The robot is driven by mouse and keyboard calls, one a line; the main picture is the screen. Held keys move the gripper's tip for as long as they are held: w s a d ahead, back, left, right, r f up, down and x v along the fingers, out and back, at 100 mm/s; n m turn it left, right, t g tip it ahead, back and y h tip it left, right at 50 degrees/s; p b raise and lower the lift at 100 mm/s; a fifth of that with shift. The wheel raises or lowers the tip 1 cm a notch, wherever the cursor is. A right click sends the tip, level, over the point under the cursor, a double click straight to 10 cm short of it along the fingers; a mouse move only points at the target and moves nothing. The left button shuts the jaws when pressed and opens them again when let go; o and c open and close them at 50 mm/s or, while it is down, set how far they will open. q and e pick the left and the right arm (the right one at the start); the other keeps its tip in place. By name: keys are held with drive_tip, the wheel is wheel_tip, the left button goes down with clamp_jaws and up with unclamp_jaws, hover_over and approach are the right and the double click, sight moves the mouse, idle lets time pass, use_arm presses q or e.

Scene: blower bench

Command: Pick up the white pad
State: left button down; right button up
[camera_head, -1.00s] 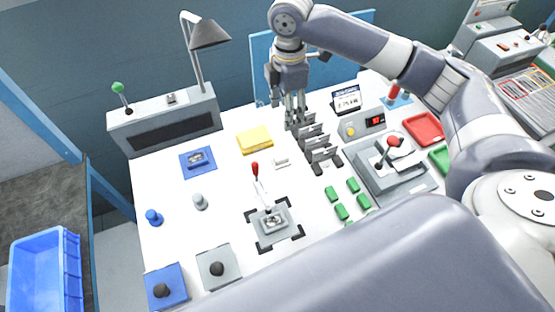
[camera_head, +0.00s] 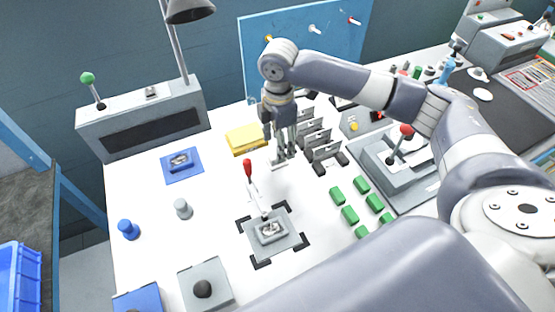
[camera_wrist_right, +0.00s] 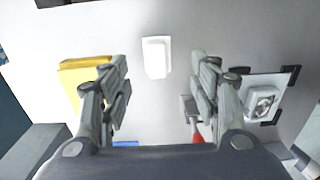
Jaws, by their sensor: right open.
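The white pad (camera_head: 279,166) is a small pale block lying flat on the white bench, and the right gripper partly hides it in the head view. It shows whole in the right wrist view (camera_wrist_right: 156,57), beyond the fingers and roughly between their lines. My right gripper (camera_head: 284,157) points down over the bench close to the pad; it is open and empty, its two fingers spread in the wrist view (camera_wrist_right: 158,80). I cannot tell its exact height above the pad. My left gripper is not in view.
A yellow block (camera_head: 246,139) lies left of the gripper. Grey upright holders (camera_head: 325,152) stand close on its right. A red-handled clamp (camera_head: 248,172) with a fixture plate (camera_head: 270,233) is in front. Green blocks (camera_head: 349,215) lie to the right.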

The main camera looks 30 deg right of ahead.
drive_tip(key=shift+w+f+p, duration=0.15)
drive_tip(key=shift+f+p, duration=0.25)
drive_tip(key=shift+f, duration=2.65)
drive_tip(key=c, duration=1)
